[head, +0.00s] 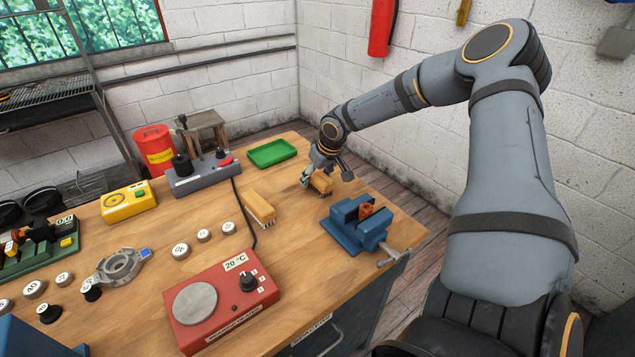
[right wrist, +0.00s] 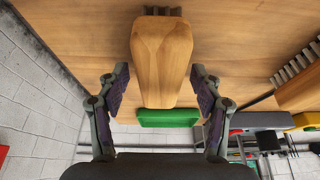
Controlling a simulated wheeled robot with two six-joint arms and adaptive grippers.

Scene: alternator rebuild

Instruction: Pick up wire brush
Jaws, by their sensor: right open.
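A wire brush with a wooden block (head: 321,184) is at the far right of the workbench. My right gripper (head: 326,177) is open above it, with one finger on each side of the block. In the right wrist view the brush block (right wrist: 163,50) lies between the two open fingers of the right gripper (right wrist: 160,74), with visible gaps on both sides. Its grey bristles show at the top edge. A second wooden brush (head: 259,207) lies to the left on the bench, and it also shows at the right edge of the wrist view (right wrist: 300,92). My left gripper is not in view.
A blue vise (head: 345,235) stands close in front of the gripped-side brush. A green tray (head: 272,152) lies behind it. A red hot plate (head: 222,300), a grey device (head: 202,175) and a yellow meter (head: 128,202) are further left. The wall is beyond the bench's right edge.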

